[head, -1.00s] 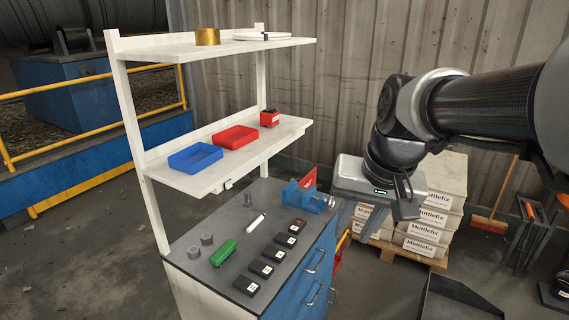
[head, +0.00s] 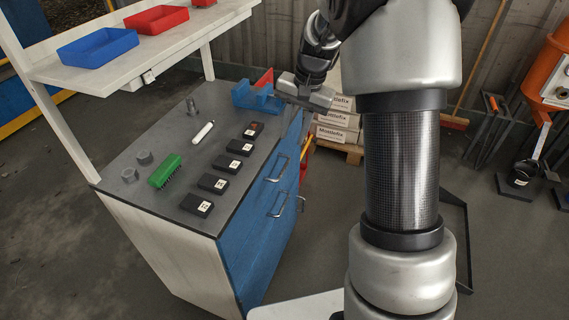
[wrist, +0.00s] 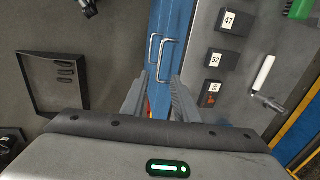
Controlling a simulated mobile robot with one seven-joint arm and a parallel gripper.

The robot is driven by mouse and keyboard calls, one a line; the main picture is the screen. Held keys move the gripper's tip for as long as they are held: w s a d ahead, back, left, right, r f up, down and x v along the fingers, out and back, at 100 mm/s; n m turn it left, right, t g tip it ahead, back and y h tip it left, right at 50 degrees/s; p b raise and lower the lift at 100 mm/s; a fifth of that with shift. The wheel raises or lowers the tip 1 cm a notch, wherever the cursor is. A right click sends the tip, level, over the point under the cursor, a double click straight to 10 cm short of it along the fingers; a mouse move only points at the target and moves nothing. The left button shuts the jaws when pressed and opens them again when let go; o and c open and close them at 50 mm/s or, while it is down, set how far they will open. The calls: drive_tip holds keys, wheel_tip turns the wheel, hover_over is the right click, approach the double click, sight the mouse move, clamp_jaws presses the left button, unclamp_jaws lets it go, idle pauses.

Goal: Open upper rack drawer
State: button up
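The rack is a workbench with a grey top and a blue front (head: 262,245). The upper drawer handle (head: 277,168) is a silver bar near the top of the front; a lower handle (head: 278,203) is below it. The drawers look closed. In the wrist view two silver handles (wrist: 153,47) stick out from the blue front, ahead of the fingers. My gripper (wrist: 158,98) is open, its two fingers apart with nothing between them. In the head view my gripper (head: 305,94) is at the far end of the bench, beside the vise and apart from the handles; its fingertips are hard to make out.
Several black numbered boxes (head: 213,184), a green brush-like item (head: 164,171) and a white marker (head: 203,132) lie on top. A shelf with a blue bin (head: 97,47) stands behind. The floor right of the front is partly clear.

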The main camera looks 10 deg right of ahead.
sight(283, 168)
drive_tip(key=f, duration=0.4)
drive_tip(key=w+a+f+b, duration=0.1)
drive_tip(key=f, duration=0.3)
drive_tip(key=a+f+b, duration=0.1)
drive_tip(key=f, duration=0.3)
drive_tip(key=shift+w, duration=0.15)
clamp_jaws()
drive_tip(key=shift+r, duration=0.1)
idle(0.8)
